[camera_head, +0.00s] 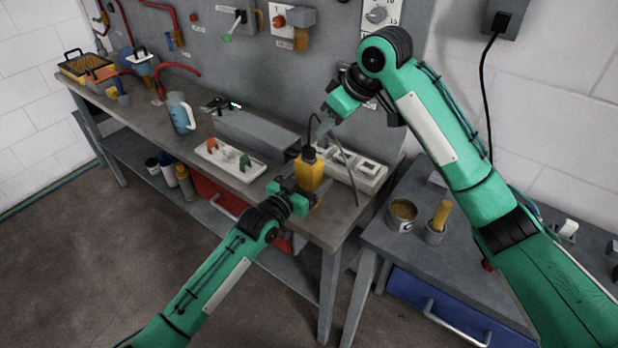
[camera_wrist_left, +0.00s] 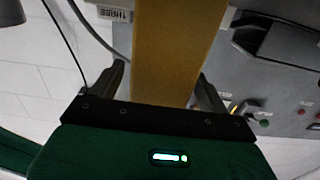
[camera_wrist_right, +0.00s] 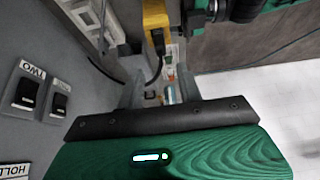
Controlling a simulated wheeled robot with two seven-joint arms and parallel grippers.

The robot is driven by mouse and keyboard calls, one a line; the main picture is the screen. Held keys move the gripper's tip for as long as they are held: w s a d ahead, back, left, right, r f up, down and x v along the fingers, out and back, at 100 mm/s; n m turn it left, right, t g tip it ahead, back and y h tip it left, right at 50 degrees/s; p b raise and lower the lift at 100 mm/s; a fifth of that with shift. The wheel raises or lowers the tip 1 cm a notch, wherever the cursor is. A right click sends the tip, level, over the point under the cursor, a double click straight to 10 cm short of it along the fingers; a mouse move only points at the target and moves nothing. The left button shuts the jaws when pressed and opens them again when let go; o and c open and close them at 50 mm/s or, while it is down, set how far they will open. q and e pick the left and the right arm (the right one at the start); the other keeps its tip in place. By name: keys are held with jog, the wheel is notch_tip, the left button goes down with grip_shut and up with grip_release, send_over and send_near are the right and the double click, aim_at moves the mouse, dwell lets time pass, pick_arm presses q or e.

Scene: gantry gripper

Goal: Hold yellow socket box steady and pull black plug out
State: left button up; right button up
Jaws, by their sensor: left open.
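The yellow socket box (camera_head: 311,174) stands upright near the right front of the workbench. The black plug (camera_head: 309,154) is seated in its top, with a black cord rising from it. My left gripper (camera_head: 297,196) is at the box's near side. In the left wrist view the yellow box (camera_wrist_left: 170,50) lies between the fingers of my left gripper (camera_wrist_left: 165,85), which are apart. My right gripper (camera_head: 326,114) is above and right of the plug. In the right wrist view my right gripper (camera_wrist_right: 162,88) has its fingers apart, with the plug's cord (camera_wrist_right: 156,70) in front of the gap.
A white switch panel (camera_head: 230,160) and a grey block (camera_head: 256,135) sit left of the box. A pale socket strip (camera_head: 362,168) lies behind right. A blue mug (camera_head: 180,113) stands further left. A tin (camera_head: 402,214) sits on the lower right bench.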

aim_at(309, 147)
pick_arm(q)
jog(key=shift+c, duration=0.5)
jog(key=c, duration=1)
pick_arm(e)
jog(key=shift+o, duration=0.7)
jog(key=a, duration=0.1)
jog(key=w+a+g+h, duration=0.1)
jog(key=a+g+h, duration=0.1)
jog(key=a, duration=0.1)
jog(key=shift+w+r, duration=0.2)
jog(key=shift+w, duration=0.2)
jog(key=f+h, duration=0.1)
jog(key=f, duration=0.2)
jog(key=w+f+g, duration=0.1)
jog(key=f, duration=0.3)
jog(key=f+h, duration=0.1)
jog(key=f, duration=0.2)
jog(key=shift+w+a+f+h, duration=0.2)
jog(key=shift+w+a+h, duration=0.05)
jog(key=shift+a+h, duration=0.1)
